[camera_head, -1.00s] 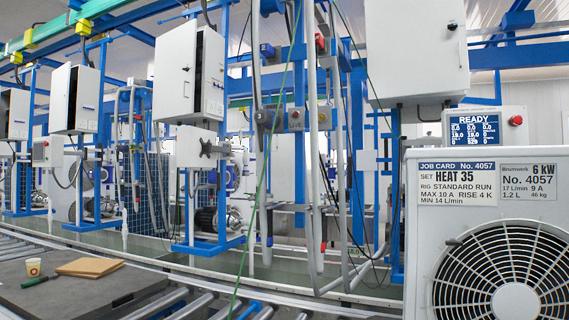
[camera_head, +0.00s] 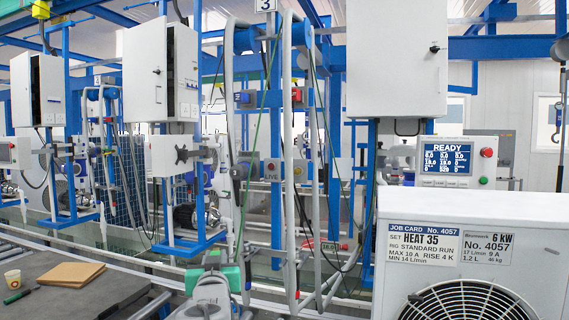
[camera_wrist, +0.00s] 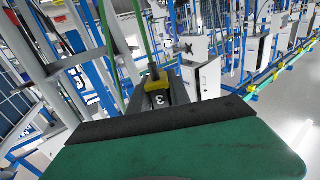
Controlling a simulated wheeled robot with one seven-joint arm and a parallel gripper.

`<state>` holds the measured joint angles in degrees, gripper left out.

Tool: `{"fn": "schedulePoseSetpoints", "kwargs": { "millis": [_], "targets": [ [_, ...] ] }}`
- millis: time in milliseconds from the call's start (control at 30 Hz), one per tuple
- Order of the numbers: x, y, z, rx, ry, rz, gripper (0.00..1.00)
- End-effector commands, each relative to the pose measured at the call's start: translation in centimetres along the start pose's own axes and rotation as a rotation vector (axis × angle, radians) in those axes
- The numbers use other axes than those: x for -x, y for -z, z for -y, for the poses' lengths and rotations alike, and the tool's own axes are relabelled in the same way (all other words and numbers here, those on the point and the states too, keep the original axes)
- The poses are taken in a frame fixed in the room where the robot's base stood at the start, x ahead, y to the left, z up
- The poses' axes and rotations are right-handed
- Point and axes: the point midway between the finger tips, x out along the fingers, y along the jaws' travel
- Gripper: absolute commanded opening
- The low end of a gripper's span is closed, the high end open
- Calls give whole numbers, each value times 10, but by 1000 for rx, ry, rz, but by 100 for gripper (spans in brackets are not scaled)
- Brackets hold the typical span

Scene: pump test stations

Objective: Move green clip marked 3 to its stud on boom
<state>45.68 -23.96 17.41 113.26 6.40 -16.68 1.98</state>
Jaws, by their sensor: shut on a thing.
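My gripper (camera_head: 213,258) shows at the bottom of the head view, pointing away from the camera. In the wrist view it is shut on a small dark clip (camera_wrist: 158,100) marked 3, with a yellow band. A green lead (camera_wrist: 142,40) rises from the clip. A broad green surface with a black edge fills the bottom of the wrist view and hides much of the hold. In the head view the green lead (camera_head: 262,115) hangs down towards my gripper. A sign marked 3 (camera_head: 265,5) stands above a blue overhead part (camera_head: 247,40). I cannot make out the stud.
Upright grey pipes (camera_head: 287,150) and hanging cables stand close beyond my gripper. A white unit with a fan (camera_head: 470,255) blocks the right side.

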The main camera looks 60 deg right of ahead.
Motion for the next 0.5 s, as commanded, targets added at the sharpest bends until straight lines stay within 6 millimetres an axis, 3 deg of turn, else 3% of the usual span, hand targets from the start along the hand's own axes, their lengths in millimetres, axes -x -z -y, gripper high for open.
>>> {"fn": "schedulePoseSetpoints", "kwargs": {
  "millis": [33, 300, 400, 500],
  "targets": [
    [-2, 38, -18, 0, -55, -3, 0],
    [10, 156, -119, 0, -359, -2, 0],
    [20, 184, -145, 0, -441, -1, 0],
    [26, 198, -161, 1, -492, 1, 0]
  ]
}}
